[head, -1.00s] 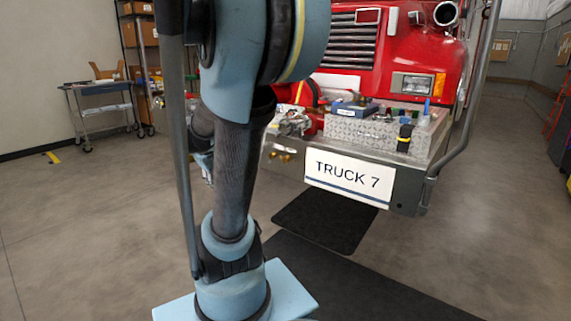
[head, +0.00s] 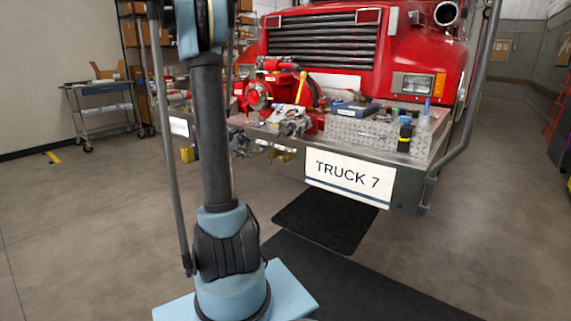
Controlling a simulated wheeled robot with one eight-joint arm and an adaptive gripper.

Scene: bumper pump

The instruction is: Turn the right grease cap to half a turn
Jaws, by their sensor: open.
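The red pump (head: 257,95) sits on the truck's front bumper, just right of my arm's upright link. I cannot pick out the right grease cap on it at this size. Small brass-coloured fittings (head: 281,156) show under the bumper's front edge; I cannot tell what they are. My gripper is not in view. My arm crosses the left middle of the picture and covers part of the bumper.
The TRUCK 7 plate (head: 348,177) is on the bumper front. A metal tread-plate box (head: 360,132) with a blue case (head: 357,109) on it stands to the right. Dark mats (head: 325,217) lie on the floor. A cart (head: 103,108) stands far left, with open floor before it.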

